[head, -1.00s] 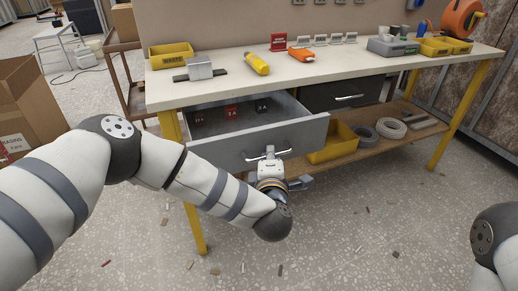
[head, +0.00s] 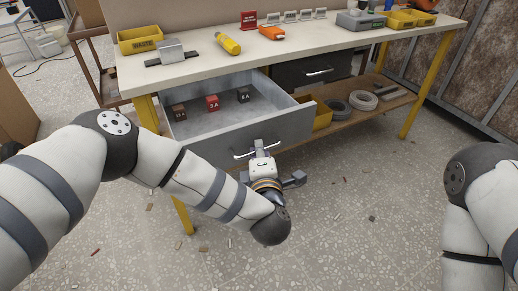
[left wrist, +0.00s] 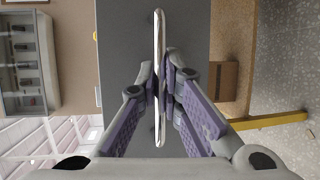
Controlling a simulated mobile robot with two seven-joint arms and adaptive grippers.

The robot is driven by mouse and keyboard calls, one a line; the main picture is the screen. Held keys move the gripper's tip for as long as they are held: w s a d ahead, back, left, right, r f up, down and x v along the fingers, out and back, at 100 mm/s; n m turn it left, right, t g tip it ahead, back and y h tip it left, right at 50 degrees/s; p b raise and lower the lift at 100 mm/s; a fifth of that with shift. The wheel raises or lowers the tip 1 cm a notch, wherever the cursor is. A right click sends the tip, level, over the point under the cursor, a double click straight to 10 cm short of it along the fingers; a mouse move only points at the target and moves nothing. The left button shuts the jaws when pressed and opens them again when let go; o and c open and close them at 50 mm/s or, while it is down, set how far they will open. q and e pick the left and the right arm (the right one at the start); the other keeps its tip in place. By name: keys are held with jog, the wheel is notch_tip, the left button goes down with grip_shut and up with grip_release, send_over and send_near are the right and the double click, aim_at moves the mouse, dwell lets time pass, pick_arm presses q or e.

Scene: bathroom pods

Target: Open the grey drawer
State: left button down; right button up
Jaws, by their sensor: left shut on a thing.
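The grey drawer (head: 215,144) is pulled out from under the workbench, and its inside shows. My left gripper (head: 258,150) is at the drawer front, shut on the silver bar handle (head: 241,155). In the left wrist view the handle (left wrist: 160,45) runs between the two fingers (left wrist: 160,88) against the grey drawer front (left wrist: 190,30). Of my right arm only links show at the right edge; its gripper is out of view.
The workbench top (head: 190,82) carries a yellow waste bin (head: 140,40), a yellow bottle (head: 227,44) and an orange tool (head: 272,32). A dark drawer (head: 310,72) beside the grey one is shut. A yellow leg (head: 182,214) stands below left. The floor in front is open, with small scraps.

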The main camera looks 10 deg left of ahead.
pick_arm(q)
jog(key=c, duration=2)
grip_release()
jog(key=v, duration=0.7)
jog(key=shift+s+r, duration=0.1)
jog(key=shift+s, duration=0.15)
jog(key=shift+d, duration=0.1)
jog(key=s+a+f+m+g+h+p, duration=0.1)
jog(key=s+f+m+g+h, duration=0.6)
jog(key=s+f+m, duration=0.75)
jog(key=s+a+m+g+y, duration=0.1)
jog(key=s+a+m+g, duration=0.1)
jog(key=s+a, duration=0.3)
jog(key=s+a+f+m+g+y, duration=0.1)
jog(key=s+a+g, duration=0.4)
jog(key=s, duration=0.7)
jog(key=s+a+f+m+g+y+p, duration=0.1)
jog(key=s+a+m+g+y, duration=0.1)
jog(key=s+a, duration=0.5)
jog(key=shift+s+m+g, duration=0.65)
jog(key=shift+s+g, duration=0.45)
jog(key=shift+s, duration=0.2)
pick_arm(e)
jog(key=shift+w+r+t, duration=0.5)
jog(key=shift+w+r, duration=0.7)
jog(key=shift+r, duration=0.05)
